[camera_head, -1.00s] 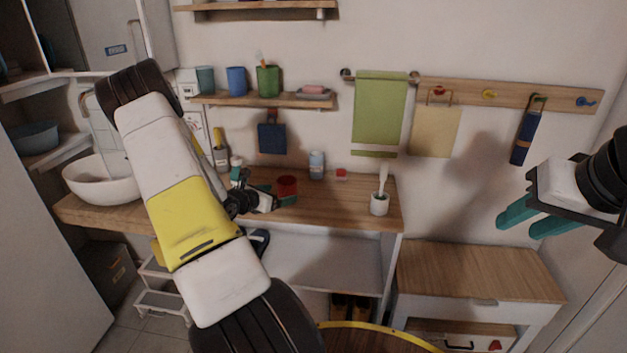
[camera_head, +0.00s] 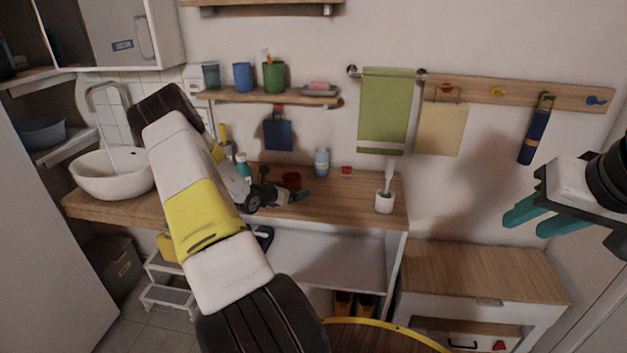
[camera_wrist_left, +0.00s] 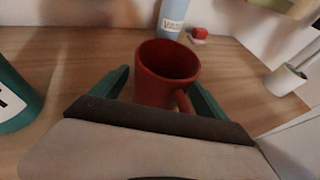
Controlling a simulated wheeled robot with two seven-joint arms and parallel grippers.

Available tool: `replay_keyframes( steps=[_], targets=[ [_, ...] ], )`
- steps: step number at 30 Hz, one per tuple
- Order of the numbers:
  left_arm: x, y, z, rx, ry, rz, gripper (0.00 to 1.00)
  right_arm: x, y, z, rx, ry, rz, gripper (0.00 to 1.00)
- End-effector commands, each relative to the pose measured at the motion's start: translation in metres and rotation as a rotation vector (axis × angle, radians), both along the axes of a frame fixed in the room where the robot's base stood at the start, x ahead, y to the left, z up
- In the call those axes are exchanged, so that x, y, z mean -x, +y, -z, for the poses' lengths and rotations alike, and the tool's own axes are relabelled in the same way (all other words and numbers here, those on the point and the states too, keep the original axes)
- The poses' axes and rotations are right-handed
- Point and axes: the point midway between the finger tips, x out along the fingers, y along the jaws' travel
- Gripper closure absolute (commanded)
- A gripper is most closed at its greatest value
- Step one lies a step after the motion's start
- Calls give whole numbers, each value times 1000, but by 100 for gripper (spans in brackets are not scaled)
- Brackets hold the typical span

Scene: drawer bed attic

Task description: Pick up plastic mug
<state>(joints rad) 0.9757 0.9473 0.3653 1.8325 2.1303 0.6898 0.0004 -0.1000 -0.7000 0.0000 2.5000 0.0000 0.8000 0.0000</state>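A red mug (camera_head: 291,180) stands upright on the wooden counter (camera_head: 340,205). In the left wrist view the mug (camera_wrist_left: 163,75) has its handle towards me and to the right. My left gripper (camera_head: 285,192) is low over the counter at the mug. In the left wrist view its teal fingers (camera_wrist_left: 160,92) are spread, one on each side of the mug, with a visible gap on the left side. The gap on the right is harder to judge. The mug's base is partly hidden by the gripper body. My right gripper (camera_head: 523,220) is open and empty in the air at right.
A blue-white bottle (camera_head: 322,162) and a small red item (camera_head: 346,171) stand behind the mug. A teal bottle (camera_wrist_left: 12,95) is close on the left. A white brush holder (camera_head: 384,202) stands right. Several cups line the shelf (camera_head: 270,95) above.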

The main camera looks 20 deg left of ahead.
Motion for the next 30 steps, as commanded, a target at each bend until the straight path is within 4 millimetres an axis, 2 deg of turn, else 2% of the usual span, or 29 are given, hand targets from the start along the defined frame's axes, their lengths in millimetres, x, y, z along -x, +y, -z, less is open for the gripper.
replay_keyframes(
  steps=[1, 9, 20, 23, 28, 30],
  targets=[
    [0, 0, 0, 0, 0, 0, 26, 0, 0, 0, 0, 0, 0, 63],
    [0, 0, 0, 0, 0, 0, 79, 0, 0, 0, 0, 0, 0, 63],
    [0, 0, -6, -1, -1, 0, 79, 0, 0, 0, 0, 0, 0, 63],
    [0, 0, -14, -3, -1, 1, 79, 0, 0, 0, 0, 0, 0, 63],
    [0, 0, -40, -4, -4, 2, 79, 0, 0, 0, 0, 0, 0, 63],
    [16, 5, -37, -1, 2, -2, 79, 0, 0, 0, 0, 0, 0, 63]
  ],
)
